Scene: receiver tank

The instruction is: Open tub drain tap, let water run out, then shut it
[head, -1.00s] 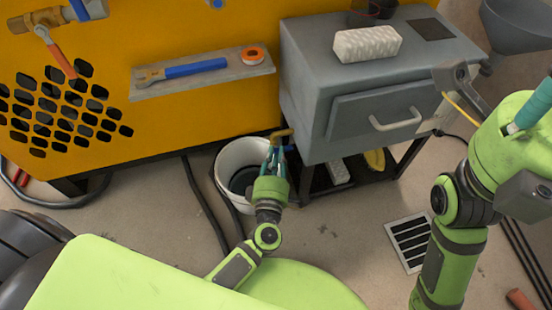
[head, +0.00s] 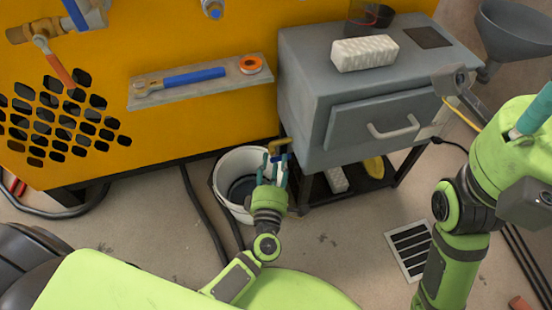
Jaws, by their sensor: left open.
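The tub is a grey metal box (head: 318,125) with a front drawer panel. A brass drain tap (head: 279,143) with a blue handle (head: 281,157) comes out low on its left side. A white bucket (head: 221,182) stands on the floor under the tap; its inside looks dark, and I cannot tell how full it is. My left gripper (head: 274,166) is open, with teal fingers spread at the blue handle over the bucket's right rim. The fingers partly cover the handle, and I cannot tell whether they touch it. No running water can be made out.
A yellow cabinet (head: 150,130) with a shelf (head: 225,84) holding a blue-handled tool stands behind. A white block (head: 364,53) lies on the tub. Dark hoses (head: 203,213) run beside the bucket. A floor grate (head: 410,248) lies right, with bare floor around it.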

